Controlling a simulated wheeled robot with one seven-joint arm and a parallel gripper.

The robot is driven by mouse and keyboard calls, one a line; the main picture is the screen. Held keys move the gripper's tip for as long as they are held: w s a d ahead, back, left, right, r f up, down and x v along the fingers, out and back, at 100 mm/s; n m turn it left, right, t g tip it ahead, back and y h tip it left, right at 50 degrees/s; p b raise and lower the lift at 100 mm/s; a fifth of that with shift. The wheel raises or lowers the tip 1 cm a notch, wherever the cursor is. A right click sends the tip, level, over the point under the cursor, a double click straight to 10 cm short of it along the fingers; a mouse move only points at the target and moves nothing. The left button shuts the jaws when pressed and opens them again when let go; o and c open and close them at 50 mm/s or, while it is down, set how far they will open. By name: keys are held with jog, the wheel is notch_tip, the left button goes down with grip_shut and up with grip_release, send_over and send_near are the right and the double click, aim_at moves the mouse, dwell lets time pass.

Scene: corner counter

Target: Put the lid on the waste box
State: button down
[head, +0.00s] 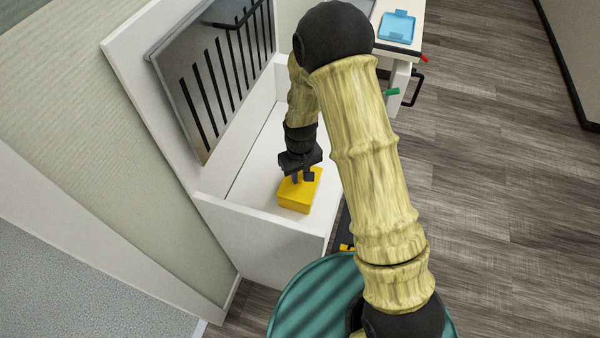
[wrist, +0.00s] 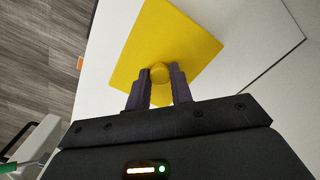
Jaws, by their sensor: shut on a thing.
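A yellow waste box (head: 294,204) stands on the white counter near its front end in the head view. A yellow lid with a round knob shows in the wrist view; the knob (wrist: 160,74) is between my fingers and the flat lid (wrist: 165,35) spreads out beyond them. My gripper (head: 303,178) points down over the yellow box and is shut on the lid's knob; its fingers also show in the wrist view (wrist: 158,88). The lid looks level with the box's top. I cannot tell whether it rests on the rim or is slightly above it.
The white counter (head: 270,165) has bare room behind the box. A slatted dark panel (head: 215,80) rises along its left side. A second white counter at the top right bears a blue tray (head: 398,26). Grey wood floor (head: 490,170) lies to the right.

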jog(key=shift+f, duration=0.2)
dwell(0.7)
jog(key=c, duration=1.2)
grip_release()
jog(key=shift+w, duration=0.15)
jog(key=shift+o, duration=0.2)
jog(key=shift+a, duration=0.1)
jog(key=shift+o, duration=2.4)
jog(key=shift+d, duration=0.2)
jog(key=shift+s+a+r+p, duration=0.1)
jog(key=shift+s+r+p, duration=0.1)
jog(key=shift+r+p, duration=2.8)
jog(key=shift+r, duration=0.55)
